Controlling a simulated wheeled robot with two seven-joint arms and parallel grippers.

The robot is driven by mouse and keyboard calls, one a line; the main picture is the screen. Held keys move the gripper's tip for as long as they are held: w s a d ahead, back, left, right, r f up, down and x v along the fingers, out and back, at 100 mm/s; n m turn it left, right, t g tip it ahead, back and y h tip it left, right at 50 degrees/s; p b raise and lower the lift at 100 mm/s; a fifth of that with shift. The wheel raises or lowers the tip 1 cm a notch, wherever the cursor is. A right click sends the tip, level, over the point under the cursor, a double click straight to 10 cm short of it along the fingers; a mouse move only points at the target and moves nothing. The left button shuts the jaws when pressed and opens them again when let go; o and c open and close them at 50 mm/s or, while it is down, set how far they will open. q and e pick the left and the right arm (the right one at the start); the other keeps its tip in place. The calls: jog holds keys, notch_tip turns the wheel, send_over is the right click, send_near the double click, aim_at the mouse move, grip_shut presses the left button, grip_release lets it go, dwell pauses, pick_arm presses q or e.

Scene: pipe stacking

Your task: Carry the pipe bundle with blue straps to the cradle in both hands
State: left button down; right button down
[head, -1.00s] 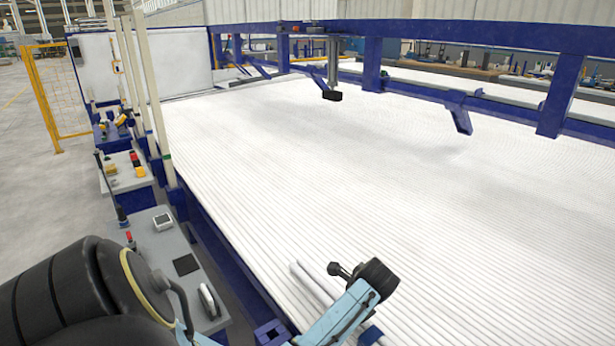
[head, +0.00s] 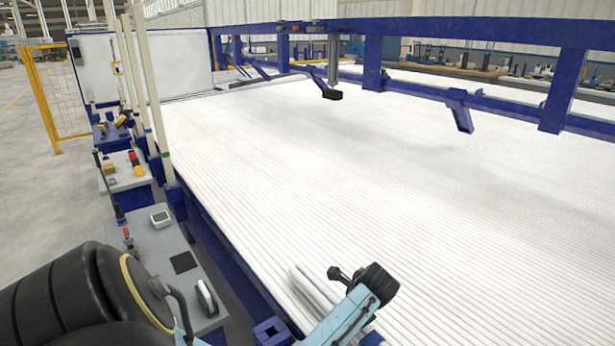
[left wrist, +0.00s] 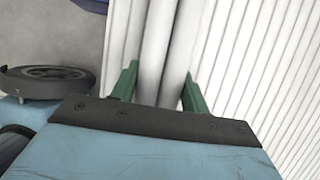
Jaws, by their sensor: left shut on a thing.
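The pipe bundle is a few white pipes, and its end (head: 312,287) shows in the head view at the lower middle, above the bed of white pipes. A small piece of blue strap (head: 372,339) shows at the bottom edge beside my light-blue arm link. In the left wrist view the bundle (left wrist: 158,50) runs between the green fingers of my left gripper (left wrist: 158,88), which is shut on it. My arm hides most of the bundle in the head view. My right gripper is in neither view. I cannot make out the cradle.
A wide bed of white pipes (head: 380,180) fills the middle and right. Blue frame posts (head: 372,65) and a blue beam stand behind it. Grey control boxes (head: 165,245) and upright cream poles (head: 152,90) line its left side. A yellow fence (head: 45,100) stands at far left.

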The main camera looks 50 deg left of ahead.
pick_arm(q)
jog(key=shift+f+b, duration=0.6)
jog(key=shift+f, duration=0.1)
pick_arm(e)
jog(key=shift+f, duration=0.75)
pick_arm(q)
jog(key=c, duration=0.7)
grip_release()
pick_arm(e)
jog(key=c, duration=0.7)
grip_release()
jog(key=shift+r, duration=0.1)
pick_arm(q)
jog(key=shift+r, duration=0.15)
jog(key=v, duration=1.1)
jog(key=shift+w+d, duration=0.15)
jog(key=shift+d+r, duration=0.15)
jog(key=shift+r, duration=0.2)
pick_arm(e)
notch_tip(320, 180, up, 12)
pick_arm(q)
jog(key=shift+s, duration=0.2)
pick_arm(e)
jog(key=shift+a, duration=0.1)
